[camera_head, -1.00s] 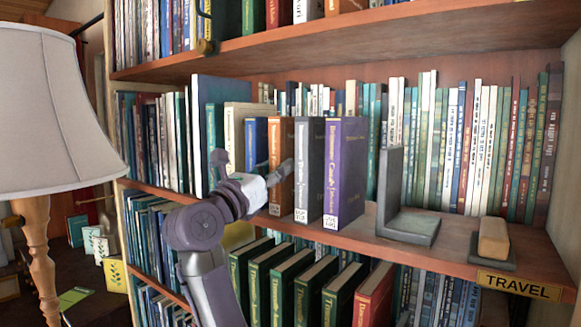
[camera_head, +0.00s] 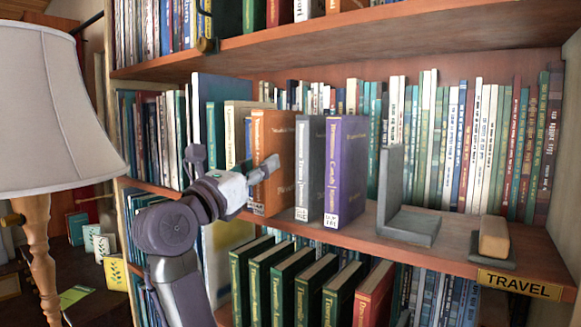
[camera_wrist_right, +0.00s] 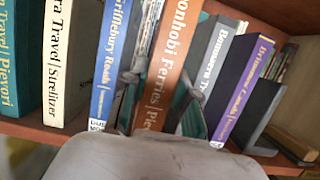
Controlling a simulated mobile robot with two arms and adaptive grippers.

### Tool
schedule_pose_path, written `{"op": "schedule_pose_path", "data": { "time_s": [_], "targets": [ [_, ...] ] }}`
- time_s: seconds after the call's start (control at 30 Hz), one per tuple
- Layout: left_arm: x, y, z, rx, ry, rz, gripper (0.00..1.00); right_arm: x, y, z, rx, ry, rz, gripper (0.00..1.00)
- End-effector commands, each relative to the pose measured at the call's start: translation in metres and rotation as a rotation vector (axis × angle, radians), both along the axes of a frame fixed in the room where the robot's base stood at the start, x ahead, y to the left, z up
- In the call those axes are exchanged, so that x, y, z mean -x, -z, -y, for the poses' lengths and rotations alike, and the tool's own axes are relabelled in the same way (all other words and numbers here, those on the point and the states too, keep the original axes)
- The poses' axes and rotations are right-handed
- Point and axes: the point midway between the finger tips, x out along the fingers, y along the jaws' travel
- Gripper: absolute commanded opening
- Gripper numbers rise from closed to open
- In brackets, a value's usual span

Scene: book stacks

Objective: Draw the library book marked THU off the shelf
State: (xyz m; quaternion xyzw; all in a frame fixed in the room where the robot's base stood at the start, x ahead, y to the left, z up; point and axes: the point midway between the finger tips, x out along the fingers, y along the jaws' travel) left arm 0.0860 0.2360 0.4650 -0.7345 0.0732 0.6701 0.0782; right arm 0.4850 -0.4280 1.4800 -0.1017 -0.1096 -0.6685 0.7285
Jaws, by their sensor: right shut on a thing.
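In the right wrist view the orange book (camera_wrist_right: 167,72) shows between the two fingers of that gripper (camera_wrist_right: 162,88). Its label is hidden there, so I cannot read THU on it. A blue book (camera_wrist_right: 112,70) stands to its left, and a grey book (camera_head: 309,165) and a purple book (camera_head: 347,165) to its right. My left gripper is not in view.
A grey bookend (camera_head: 390,190) stands right of the purple book, with a wooden block (camera_head: 494,237) farther right by the TRAVEL sign (camera_head: 519,285). A lamp (camera_head: 55,110) stands at the left. Shelves with books lie above and below.

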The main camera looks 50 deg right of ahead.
Motion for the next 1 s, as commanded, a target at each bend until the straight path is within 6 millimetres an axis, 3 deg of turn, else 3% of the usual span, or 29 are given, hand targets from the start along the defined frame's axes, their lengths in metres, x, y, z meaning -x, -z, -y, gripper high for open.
{"op": "schedule_pose_path", "data": {
  "time_s": [1.0],
  "targets": [
    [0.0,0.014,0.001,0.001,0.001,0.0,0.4,0.01,-0.001,-0.117,0.002,-0.002,0.002,0.0]
  ]
}}
